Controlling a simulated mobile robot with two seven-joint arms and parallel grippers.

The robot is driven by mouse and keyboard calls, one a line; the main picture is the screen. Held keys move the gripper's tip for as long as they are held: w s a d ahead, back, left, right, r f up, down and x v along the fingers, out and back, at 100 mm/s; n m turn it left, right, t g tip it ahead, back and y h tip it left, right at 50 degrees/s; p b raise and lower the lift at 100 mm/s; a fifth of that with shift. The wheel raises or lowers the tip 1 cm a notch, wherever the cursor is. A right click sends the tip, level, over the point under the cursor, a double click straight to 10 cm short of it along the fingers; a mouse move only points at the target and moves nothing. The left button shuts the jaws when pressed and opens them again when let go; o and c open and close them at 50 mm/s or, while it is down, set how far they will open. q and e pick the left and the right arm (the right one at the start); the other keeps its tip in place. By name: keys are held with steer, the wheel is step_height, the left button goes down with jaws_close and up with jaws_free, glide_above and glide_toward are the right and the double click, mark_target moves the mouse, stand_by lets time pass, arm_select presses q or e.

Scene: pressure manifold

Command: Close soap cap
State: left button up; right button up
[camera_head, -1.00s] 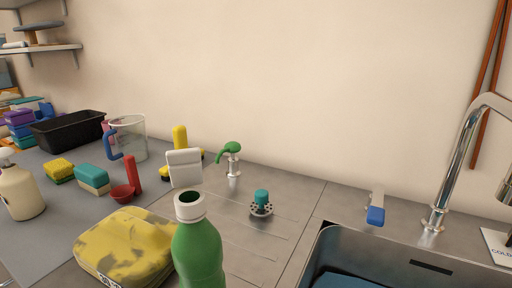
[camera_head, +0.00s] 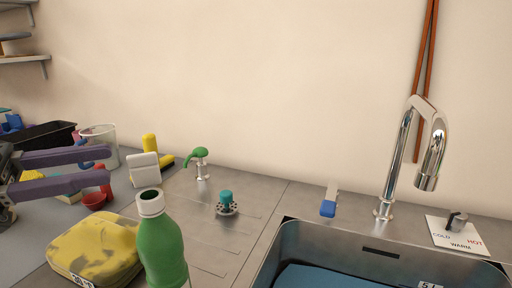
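A green soap bottle (camera_head: 162,248) with a white neck stands upright at the lower left of the head view. Its white flip cap (camera_head: 144,169) is tilted up above the neck, and the dark mouth of the bottle shows. My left gripper (camera_head: 108,167) comes in from the left with two purple fingers held apart. It is open and appears empty, to the left of the cap. My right gripper is not in view.
The sink (camera_head: 291,240) with a chrome faucet (camera_head: 387,187) is at right. A clear jug (camera_head: 101,138) is partly behind my gripper.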

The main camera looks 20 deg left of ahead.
mark_target(145, 170)
arm_select(q)
steer(key=p+x, duration=0.1)
steer(key=x, duration=0.7)
steer(key=shift+w+d+r, duration=0.1)
steer(key=shift+d, duration=0.05)
steer(key=shift+w+d+p, duration=0.3)
steer(key=shift+w+d, duration=0.1)
steer(key=shift+d, duration=0.15)
jaws_close()
